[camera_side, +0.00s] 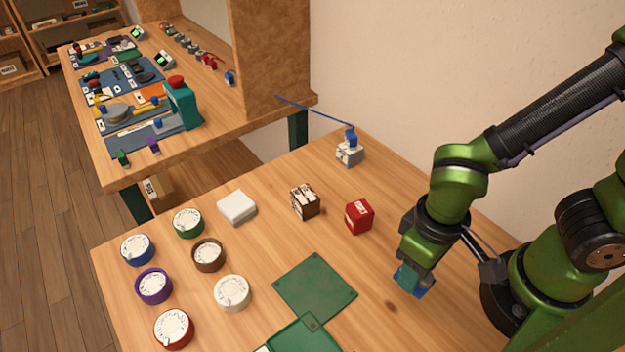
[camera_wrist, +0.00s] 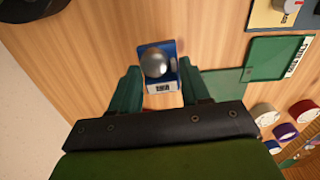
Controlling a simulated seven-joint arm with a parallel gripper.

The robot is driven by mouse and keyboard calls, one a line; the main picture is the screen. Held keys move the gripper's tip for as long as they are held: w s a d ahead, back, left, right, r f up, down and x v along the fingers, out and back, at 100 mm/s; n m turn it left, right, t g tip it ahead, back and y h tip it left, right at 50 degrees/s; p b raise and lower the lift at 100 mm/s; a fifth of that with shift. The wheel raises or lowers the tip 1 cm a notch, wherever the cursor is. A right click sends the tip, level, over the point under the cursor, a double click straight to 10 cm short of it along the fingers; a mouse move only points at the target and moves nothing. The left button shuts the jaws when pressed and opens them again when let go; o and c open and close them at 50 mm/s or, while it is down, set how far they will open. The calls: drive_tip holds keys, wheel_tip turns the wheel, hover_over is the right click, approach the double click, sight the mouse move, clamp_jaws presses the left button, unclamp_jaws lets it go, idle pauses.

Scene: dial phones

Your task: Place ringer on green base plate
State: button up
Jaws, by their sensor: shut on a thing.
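The ringer (camera_wrist: 158,66) is a blue block with a silver dome on top and a white label on its near side. In the wrist view it sits between the two green fingers of my gripper (camera_wrist: 160,80), which is shut on it. In the side view my gripper (camera_side: 411,275) points down right of the plate, and the ringer is mostly hidden, with blue showing at the fingertips. I cannot tell whether it touches the table. The flat green base plate (camera_side: 315,288) lies empty, left of my gripper; part of it shows in the wrist view (camera_wrist: 222,84).
A rimmed green part (camera_side: 300,338) lies against the plate's front corner. A red block (camera_side: 359,216), a brown block (camera_side: 304,201) and a white block (camera_side: 237,207) stand behind the plate. Several round dials stand at left. Bare wood lies between my gripper and the plate.

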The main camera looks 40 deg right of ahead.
drive_tip(key=shift+m, duration=0.3)
drive_tip(key=shift+w+a, duration=0.2)
drive_tip(key=shift+w, duration=0.1)
hover_over(314, 288)
drive_tip(key=shift+s+d+f, duration=0.15)
drive_tip(key=shift+f, duration=0.25)
drive_tip(key=shift+s+d+f, duration=0.1)
drive_tip(key=shift+s+f, duration=0.05)
drive_tip(key=shift+f, duration=0.2)
drive_tip(key=shift+w+a+f, duration=0.15)
drive_tip(key=shift+f, duration=0.75)
drive_tip(key=shift+w+a+f, duration=0.1)
drive_tip(key=shift+f, duration=0.8)
drive_tip(key=o, duration=1.2)
drive_tip(key=shift+f, duration=0.1)
